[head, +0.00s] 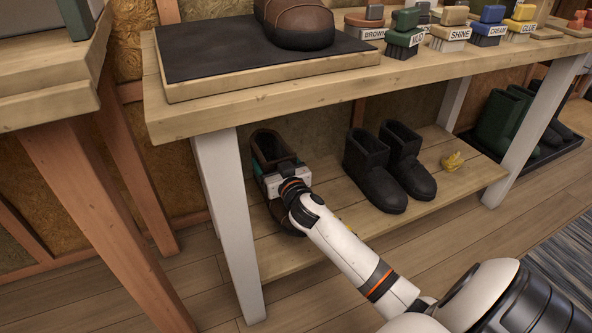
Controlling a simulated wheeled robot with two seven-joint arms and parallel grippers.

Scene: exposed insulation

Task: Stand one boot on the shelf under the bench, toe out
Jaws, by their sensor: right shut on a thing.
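A brown boot (264,142) with a dark opening stands upright at the left of the wooden shelf (455,182) under the bench (190,118). Its toe (287,221) points out toward the front edge. My right gripper (275,172) is shut on the boot at its shaft; the fingers are mostly hidden behind the gripper body. The gripper and wrist cover the middle of the boot, so I cannot tell exactly how its sole meets the shelf. My left gripper is not in view.
The white bench leg (228,215) is close at the left. Green boots (500,122) stand on a tray at the far right. Brushes (404,38) line the bench top.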

